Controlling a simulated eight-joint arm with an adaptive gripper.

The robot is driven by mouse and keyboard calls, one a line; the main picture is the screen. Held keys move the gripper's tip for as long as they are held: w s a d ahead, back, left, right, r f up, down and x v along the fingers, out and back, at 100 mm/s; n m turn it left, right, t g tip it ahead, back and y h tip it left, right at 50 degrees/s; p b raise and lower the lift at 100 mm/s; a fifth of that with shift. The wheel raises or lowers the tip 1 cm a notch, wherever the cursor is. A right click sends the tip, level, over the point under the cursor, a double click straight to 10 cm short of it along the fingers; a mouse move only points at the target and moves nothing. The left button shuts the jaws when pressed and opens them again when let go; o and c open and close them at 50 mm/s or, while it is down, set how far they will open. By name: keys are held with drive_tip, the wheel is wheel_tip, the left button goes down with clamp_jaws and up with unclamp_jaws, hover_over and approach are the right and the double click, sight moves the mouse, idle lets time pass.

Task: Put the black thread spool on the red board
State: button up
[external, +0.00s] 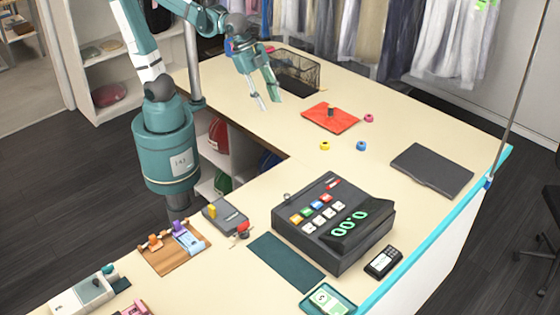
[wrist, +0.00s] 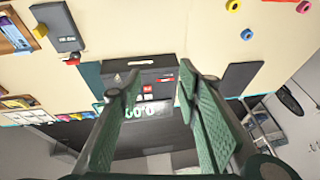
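The red board (external: 318,121) lies flat on the cream counter, right of my gripper in the external view. The black thread spool (external: 331,112) stands upright on the board, near its middle. My gripper (external: 270,103) is raised to the left of the board, with its fingers spread apart and nothing between them. In the wrist view my open gripper (wrist: 160,78) points toward the cash register, and only a sliver of red shows at the top edge. The black spool does not show there.
Yellow (external: 325,146), blue (external: 361,146) and pink (external: 368,118) spools lie beside the board. A wire basket (external: 297,70) stands behind it, near hanging garments (external: 400,35). A cash register (external: 333,222) and a dark flat pad (external: 431,170) are nearer the front. The counter between is clear.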

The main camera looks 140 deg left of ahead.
drive_tip(key=s+d+f+t, duration=0.1)
drive_tip(key=s+d, duration=0.3)
drive_tip(key=d, duration=0.5)
drive_tip(key=s+d+f+t+h, duration=0.1)
drive_tip(key=s+d, duration=0.4)
drive_tip(key=d, duration=0.4)
drive_tip(key=shift+d+n+t+h, duration=0.15)
drive_tip(key=shift+n+t+h, duration=0.15)
drive_tip(key=shift+s+f, duration=0.1)
wheel_tip(320, 180, down, 12)
drive_tip(key=b, duration=1.1)
drive_tip(key=shift+r+b, duration=0.25)
drive_tip(key=shift+b, duration=0.1)
